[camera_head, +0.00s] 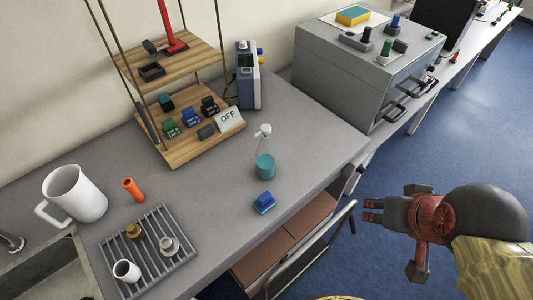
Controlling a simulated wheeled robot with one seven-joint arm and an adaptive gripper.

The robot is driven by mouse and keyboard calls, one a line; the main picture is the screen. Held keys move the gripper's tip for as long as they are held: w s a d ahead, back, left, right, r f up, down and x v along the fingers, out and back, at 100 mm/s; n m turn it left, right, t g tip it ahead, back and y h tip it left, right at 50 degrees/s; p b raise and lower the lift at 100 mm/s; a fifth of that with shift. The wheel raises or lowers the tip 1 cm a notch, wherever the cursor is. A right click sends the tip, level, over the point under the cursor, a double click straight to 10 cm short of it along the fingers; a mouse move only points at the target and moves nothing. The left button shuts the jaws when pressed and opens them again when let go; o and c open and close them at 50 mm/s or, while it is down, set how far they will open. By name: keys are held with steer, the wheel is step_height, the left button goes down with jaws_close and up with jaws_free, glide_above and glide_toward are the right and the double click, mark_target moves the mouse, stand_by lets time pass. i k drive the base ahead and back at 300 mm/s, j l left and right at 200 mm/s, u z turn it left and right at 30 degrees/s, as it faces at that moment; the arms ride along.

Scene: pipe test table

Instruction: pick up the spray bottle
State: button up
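The spray bottle (265,160) stands upright on the grey table, right of the wooden shelf. It is clear with blue-green liquid in its lower part and a pale spray head. My gripper (372,210) is at the right, past the table's front edge and over the blue floor. It points left toward the table and is well apart from the bottle. Its fingers are small in the view, and I cannot tell whether they are open or shut. Nothing is seen held in it.
A blue block (264,203) lies just in front of the bottle. A wooden shelf (190,132) with several small items and a blue-grey device (248,80) stand behind. A grey rack (165,262), white mug (75,193) and orange cylinder (132,189) are left. A grey cabinet (335,70) stands back right.

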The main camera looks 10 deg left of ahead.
mark_target(265, 152)
steer(key=k+j+z, duration=0.45)
steer(key=j, duration=0.15)
steer(key=j+z, duration=0.15)
steer(key=k+j+z, duration=0.1)
steer(key=j, duration=0.25)
